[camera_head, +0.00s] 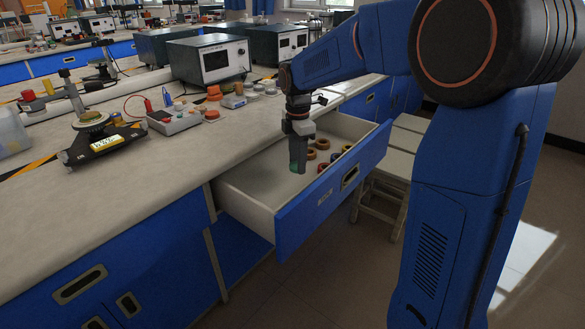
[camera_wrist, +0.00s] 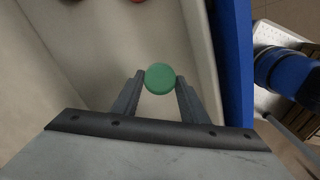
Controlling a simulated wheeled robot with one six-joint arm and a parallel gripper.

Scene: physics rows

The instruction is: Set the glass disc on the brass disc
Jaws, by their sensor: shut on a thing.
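A green disc (camera_wrist: 160,77), which I take to be the glass disc, is between the fingertips of my gripper (camera_wrist: 158,86) in the wrist view. My gripper is shut on its edges. In the head view my gripper (camera_head: 298,165) points down inside the open drawer, and a little of the green disc (camera_head: 293,168) shows at its tip. A round disc with a yellowish rim and greenish top (camera_head: 91,119) sits on a black-based stand on the bench, far left of my gripper. It may be the brass disc; I cannot be sure.
The open drawer (camera_head: 245,192) holds several brown rings (camera_head: 323,143) and coloured pieces right of my gripper. The bench's front stretch (camera_head: 110,200) is clear.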

